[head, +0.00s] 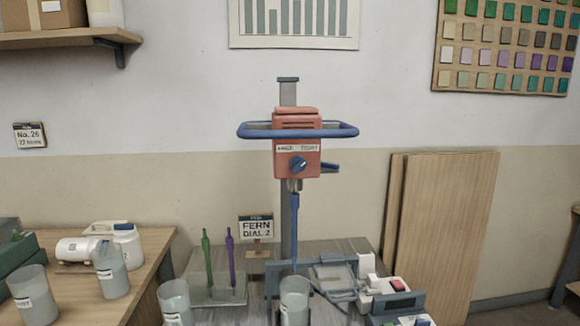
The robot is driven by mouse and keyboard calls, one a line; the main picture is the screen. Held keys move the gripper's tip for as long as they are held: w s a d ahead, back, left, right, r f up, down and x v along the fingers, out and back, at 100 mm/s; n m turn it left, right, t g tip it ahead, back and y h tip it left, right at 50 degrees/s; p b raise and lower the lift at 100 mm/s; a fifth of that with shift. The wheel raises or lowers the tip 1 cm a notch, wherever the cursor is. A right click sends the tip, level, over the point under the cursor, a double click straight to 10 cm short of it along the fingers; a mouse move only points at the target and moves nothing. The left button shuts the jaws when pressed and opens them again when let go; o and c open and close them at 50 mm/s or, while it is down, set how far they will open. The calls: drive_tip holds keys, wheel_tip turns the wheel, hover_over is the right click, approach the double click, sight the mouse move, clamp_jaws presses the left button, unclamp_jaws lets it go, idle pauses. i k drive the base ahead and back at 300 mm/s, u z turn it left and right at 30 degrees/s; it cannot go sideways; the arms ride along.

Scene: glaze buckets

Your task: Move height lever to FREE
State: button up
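The mixer head (297,148) is an orange-red box on a grey upright post (288,92) at the middle of the head view. A blue loop handle (348,130) runs around it. A short dark blue lever (330,168) sticks out to the right from the lower side of the head; it looks like the height lever, about level. No FREE marking is readable. A blue round knob (298,164) sits on the front. A blue shaft (294,228) hangs below, its end at or behind a bucket (294,298). I do not see my gripper.
The mixer stands on a grey bench. A white device with a red part (398,286) stands right of the bucket. A FERN DIAL 2 sign (256,228) and green (207,258) and purple (230,260) sticks are left. Wooden boards (447,230) lean on the wall. Air around the head looks clear.

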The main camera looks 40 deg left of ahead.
sight(336, 167)
drive_tip(key=z, duration=0.35)
drive_tip(key=i, duration=0.15)
drive_tip(key=u, duration=2)
drive_tip(key=k, duration=0.55)
drive_tip(key=u, duration=0.2)
drive_tip(key=i, duration=0.5)
drive_tip(key=z, duration=0.25)
drive_tip(key=k, duration=0.45)
drive_tip(key=u, duration=0.3)
drive_tip(key=i, duration=0.1)
drive_tip(key=z, duration=0.15)
